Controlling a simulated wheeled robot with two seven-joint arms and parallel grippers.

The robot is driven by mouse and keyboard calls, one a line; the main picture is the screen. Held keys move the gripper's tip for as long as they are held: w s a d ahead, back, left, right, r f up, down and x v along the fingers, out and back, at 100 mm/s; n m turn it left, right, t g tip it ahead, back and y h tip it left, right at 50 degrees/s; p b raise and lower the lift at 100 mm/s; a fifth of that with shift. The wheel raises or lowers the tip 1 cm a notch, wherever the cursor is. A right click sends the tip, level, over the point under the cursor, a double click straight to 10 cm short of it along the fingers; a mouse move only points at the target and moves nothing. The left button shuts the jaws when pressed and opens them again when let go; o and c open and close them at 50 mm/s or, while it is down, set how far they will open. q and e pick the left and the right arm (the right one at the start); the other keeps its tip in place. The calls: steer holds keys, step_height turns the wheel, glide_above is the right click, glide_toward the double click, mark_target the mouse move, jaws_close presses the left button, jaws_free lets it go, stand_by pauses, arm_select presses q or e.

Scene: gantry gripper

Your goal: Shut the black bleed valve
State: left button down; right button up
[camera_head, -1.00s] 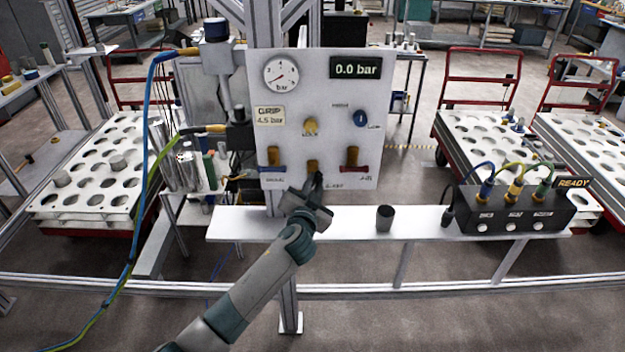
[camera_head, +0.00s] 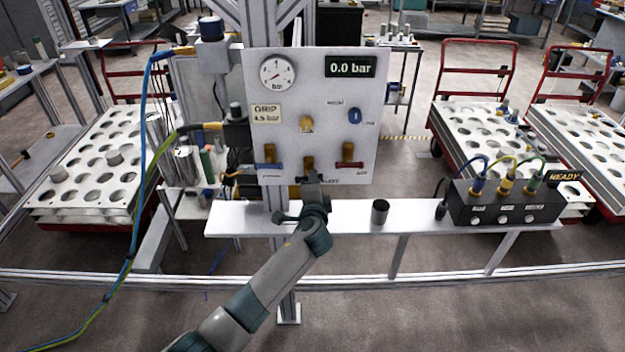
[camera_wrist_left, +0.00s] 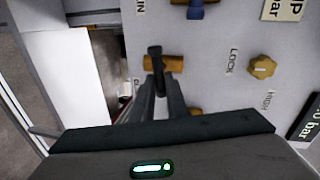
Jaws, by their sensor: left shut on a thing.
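The black bleed valve is the middle of three valves low on the white panel. Its brass body (camera_head: 308,163) shows above my left gripper (camera_head: 311,181) in the head view. My gripper hides most of its black handle there. In the left wrist view the black handle (camera_wrist_left: 155,58) appears to lie across the brass body (camera_wrist_left: 174,63). My left gripper (camera_wrist_left: 163,88) is shut on this handle, its fingers partly overlapping it. My right gripper is out of view.
A blue-handled valve (camera_head: 267,166) and a red-handled valve (camera_head: 349,163) flank it closely. The gauge (camera_head: 277,73) is near zero and the display (camera_head: 350,67) reads 0.0 bar. A dark cup (camera_head: 380,212) and a black box (camera_head: 505,207) stand on the shelf (camera_head: 345,215).

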arm_select(q)
steer(key=shift+d+r+m, duration=0.2)
steer(key=shift+r+m, duration=0.05)
steer(key=shift+m, duration=0.35)
steer(key=shift+f, duration=0.1)
steer(key=c, duration=1.8)
jaws_free()
steer(key=shift+d+f, duration=0.1)
steer(key=shift+o, duration=0.2)
steer(key=shift+f, duration=0.1)
steer(key=s+r+b, duration=0.3)
steer(key=s+b, duration=0.2)
steer(key=s, duration=1.2)
steer(key=shift+r, duration=0.2)
